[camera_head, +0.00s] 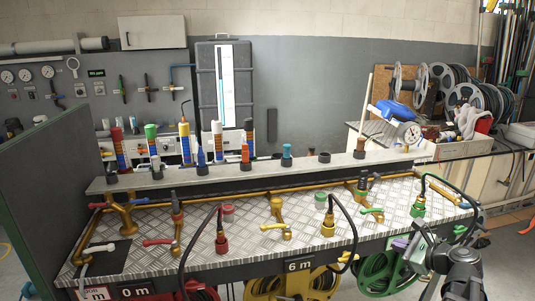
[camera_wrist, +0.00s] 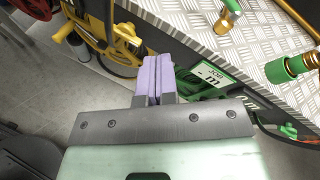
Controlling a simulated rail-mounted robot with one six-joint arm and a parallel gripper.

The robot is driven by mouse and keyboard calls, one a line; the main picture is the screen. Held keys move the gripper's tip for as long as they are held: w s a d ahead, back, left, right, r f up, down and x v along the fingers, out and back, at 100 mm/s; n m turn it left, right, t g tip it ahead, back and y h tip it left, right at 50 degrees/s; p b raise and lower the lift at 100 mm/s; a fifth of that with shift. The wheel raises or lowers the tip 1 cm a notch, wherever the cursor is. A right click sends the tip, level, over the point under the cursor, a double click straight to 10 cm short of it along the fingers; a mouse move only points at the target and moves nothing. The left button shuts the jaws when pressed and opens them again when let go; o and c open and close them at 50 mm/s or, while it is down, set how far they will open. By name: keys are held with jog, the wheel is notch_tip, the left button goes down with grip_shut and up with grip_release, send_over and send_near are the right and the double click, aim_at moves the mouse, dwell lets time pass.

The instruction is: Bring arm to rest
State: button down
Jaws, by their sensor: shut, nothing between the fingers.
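My gripper (camera_head: 400,243) shows at the lower right of the head view, at the front edge of the bench, over the green hose reel (camera_head: 382,272). In the wrist view my gripper (camera_wrist: 155,72) has its two lavender fingers pressed together with nothing between them. The fingers point toward the bench front, beside a green-framed label (camera_wrist: 210,76). My dark arm links rise from the bottom right of the head view.
The metal-plated bench (camera_head: 255,228) carries brass valves and hose fittings, including a red one (camera_head: 221,240) and a yellow one (camera_head: 328,225). A yellow reel (camera_head: 290,284) hangs beneath. Black hoses loop over the front edge. Grey floor (camera_wrist: 50,85) is open at left in the wrist view.

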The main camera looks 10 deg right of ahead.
jog(key=s+a+f+n+g+h+p, duration=0.2)
jog(key=s+a+f+n+g+p, duration=0.3)
jog(key=a+n+g, duration=0.8)
jog(key=s+a+r+n+h+p, duration=0.1)
jog(key=s+a+n+h+p, duration=0.1)
jog(key=a+n, duration=1)
jog(key=shift+s+a+r+h+p, duration=0.4)
jog(key=shift+s+a+h, duration=0.15)
jog(key=shift+s+h, duration=0.5)
jog(key=shift+s, duration=0.15)
